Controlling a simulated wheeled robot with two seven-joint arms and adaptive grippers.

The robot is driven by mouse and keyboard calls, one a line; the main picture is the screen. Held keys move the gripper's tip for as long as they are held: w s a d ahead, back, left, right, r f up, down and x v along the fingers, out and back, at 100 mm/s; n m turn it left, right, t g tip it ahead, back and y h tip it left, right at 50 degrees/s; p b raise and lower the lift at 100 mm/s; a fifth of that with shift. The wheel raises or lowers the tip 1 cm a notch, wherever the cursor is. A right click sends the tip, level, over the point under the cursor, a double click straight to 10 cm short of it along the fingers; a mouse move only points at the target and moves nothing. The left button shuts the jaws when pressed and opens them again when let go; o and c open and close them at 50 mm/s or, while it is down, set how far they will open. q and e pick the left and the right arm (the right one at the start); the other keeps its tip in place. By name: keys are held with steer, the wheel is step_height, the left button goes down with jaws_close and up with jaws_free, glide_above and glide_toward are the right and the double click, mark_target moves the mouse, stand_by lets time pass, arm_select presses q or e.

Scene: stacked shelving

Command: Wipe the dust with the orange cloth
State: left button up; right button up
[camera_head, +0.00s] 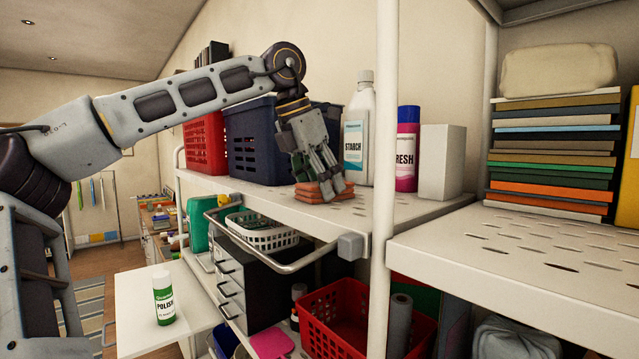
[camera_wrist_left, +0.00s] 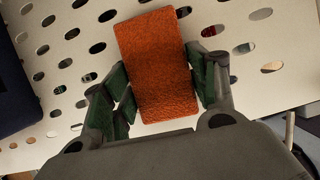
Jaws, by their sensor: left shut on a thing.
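The orange cloth (camera_head: 312,193) is a folded pad on the white perforated upper shelf (camera_head: 270,205), near its front edge. My left gripper (camera_head: 322,180) reaches down onto it from above, with fingers around it. In the left wrist view the cloth (camera_wrist_left: 158,65) lies between the two fingers of my left gripper (camera_wrist_left: 158,90), which is shut on it. The cloth appears to touch or nearly touch the shelf. I cannot make out any dust. My right gripper does not show.
Behind the cloth stand a navy basket (camera_head: 250,140), a red basket (camera_head: 205,145), a starch bottle (camera_head: 358,135), a spray can (camera_head: 407,150) and a white box (camera_head: 441,162). A white post (camera_head: 384,120) rises to the right. A polish can (camera_head: 163,298) stands on a lower pull-out board.

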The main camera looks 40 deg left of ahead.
arm_select(q)
steer(key=shift+s+d+f, duration=0.15)
steer(key=shift+f, duration=0.05)
steer(key=shift+s+d, duration=0.2)
steer(key=shift+s, duration=0.15)
steer(key=shift+s+d+r+b, duration=0.1)
steer(key=shift+s+d+b, duration=0.1)
steer(key=shift+s+b, duration=0.1)
steer(key=shift+s+d+r, duration=0.2)
steer(key=shift+s, duration=0.05)
stand_by(0.6)
steer(key=shift+w+a, duration=0.1)
steer(key=shift+w, duration=0.05)
steer(key=shift+w+a+f+p, duration=0.15)
steer(key=shift+w+a+p, duration=0.15)
steer(key=shift+w+a, duration=0.3)
steer(key=shift+w, duration=0.2)
steer(key=shift+w+a, duration=0.2)
steer(key=shift+w, duration=0.05)
